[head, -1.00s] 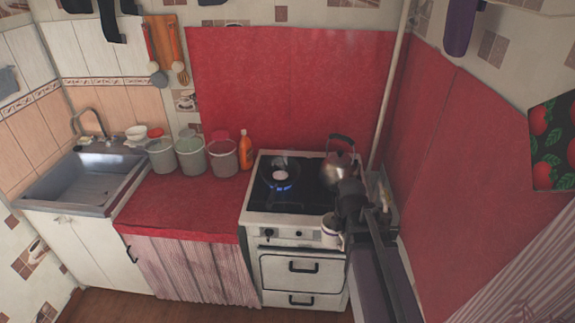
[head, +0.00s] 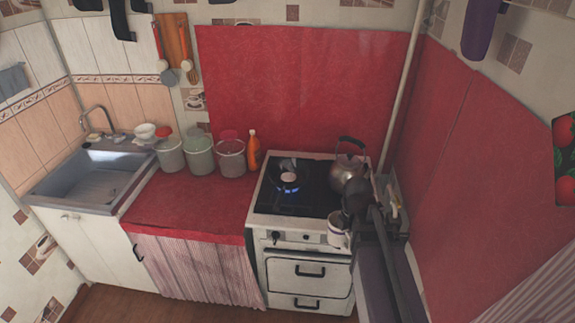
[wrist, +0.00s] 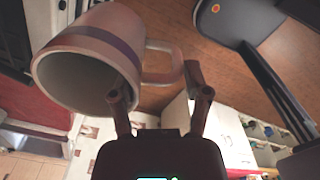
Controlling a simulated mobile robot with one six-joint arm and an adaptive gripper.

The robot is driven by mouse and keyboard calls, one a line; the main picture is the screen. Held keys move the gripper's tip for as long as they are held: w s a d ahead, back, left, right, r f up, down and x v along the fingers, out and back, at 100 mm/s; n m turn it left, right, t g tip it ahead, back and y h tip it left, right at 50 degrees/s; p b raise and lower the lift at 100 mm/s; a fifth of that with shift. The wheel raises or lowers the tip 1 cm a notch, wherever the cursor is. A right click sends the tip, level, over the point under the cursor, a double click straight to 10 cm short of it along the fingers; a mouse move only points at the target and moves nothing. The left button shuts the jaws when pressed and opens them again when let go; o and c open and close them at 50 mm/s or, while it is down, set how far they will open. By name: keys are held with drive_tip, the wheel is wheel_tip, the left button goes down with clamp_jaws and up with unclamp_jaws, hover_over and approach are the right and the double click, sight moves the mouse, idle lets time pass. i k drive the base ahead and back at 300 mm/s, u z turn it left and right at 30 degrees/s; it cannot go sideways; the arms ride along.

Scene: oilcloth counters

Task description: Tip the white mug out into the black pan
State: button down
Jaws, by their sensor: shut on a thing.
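The white mug (head: 339,231) has a dark purple band, clear in the wrist view (wrist: 84,80). It hangs in front of the stove's front right edge, apart from the pan. My gripper (wrist: 160,92) is shut on the mug's handle side; in the head view my gripper (head: 352,212) is partly hidden behind my arm. The mug's mouth shows at the lower left in the wrist view; I cannot make out contents. The black pan (head: 286,186) sits on the back left burner over a blue flame, with a pale round patch inside it.
A metal kettle (head: 347,174) stands on the stove (head: 315,204), right of the pan and behind my gripper. Several lidded canisters (head: 199,157) and an orange bottle (head: 254,152) stand on the red counter (head: 190,207). A red wall panel (head: 470,170) rises close on the right.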

sight(302, 172)
drive_tip(key=i, duration=0.9)
drive_tip(key=z, duration=0.05)
